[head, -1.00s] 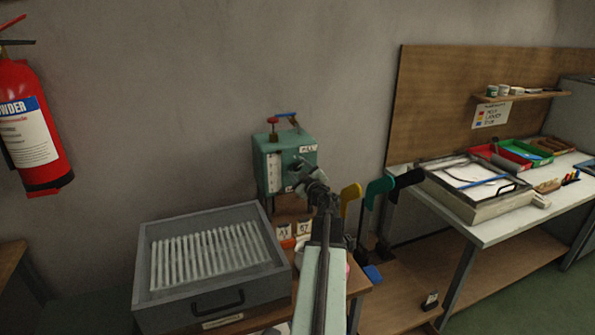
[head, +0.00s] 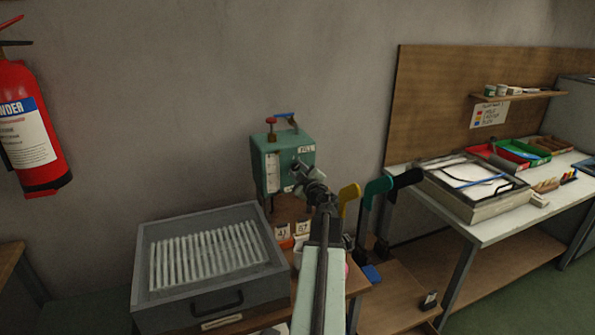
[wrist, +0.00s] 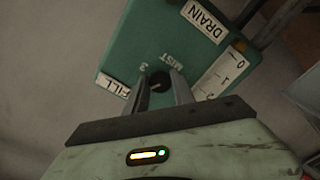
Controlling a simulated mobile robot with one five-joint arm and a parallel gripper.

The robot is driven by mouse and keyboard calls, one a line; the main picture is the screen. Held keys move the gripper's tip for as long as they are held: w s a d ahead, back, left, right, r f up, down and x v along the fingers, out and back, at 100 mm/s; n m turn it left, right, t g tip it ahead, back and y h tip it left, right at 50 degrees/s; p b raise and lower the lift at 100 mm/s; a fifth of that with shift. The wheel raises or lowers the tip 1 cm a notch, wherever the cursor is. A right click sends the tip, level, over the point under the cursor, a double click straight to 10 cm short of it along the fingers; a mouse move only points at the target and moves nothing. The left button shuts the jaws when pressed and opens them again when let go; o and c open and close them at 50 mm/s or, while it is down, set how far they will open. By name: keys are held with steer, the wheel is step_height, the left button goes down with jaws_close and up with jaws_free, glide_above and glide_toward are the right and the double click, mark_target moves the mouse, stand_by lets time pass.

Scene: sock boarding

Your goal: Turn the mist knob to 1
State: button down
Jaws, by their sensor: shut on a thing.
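The green mist box (head: 262,168) hangs against the wall; its face also fills the top of the wrist view (wrist: 120,62). The dark round mist knob (wrist: 158,79) sits between my fingertips, beside the letters MIST and a 3. My gripper (wrist: 164,86) is shut on the knob; a small lighter mark shows on it, but I cannot tell which number it points to. In the head view my gripper (head: 306,176) covers the knob. A white strip (wrist: 224,73) marked 0, 1, 2 lies to the right in the wrist view.
FILL (wrist: 113,85) and DRAIN (wrist: 203,21) labels flank the knob. Below the box, a grey tray (head: 215,312) of white ribs stands on a wooden bench, with small numbered cards beside it. Yellow, green and black upright forms (head: 378,186) stand right of my arm.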

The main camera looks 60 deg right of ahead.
steer(key=n, duration=0.4)
steer(key=shift+n, duration=2.2)
steer(key=c, duration=1.1)
jaws_free()
steer(key=shift+o, duration=0.2)
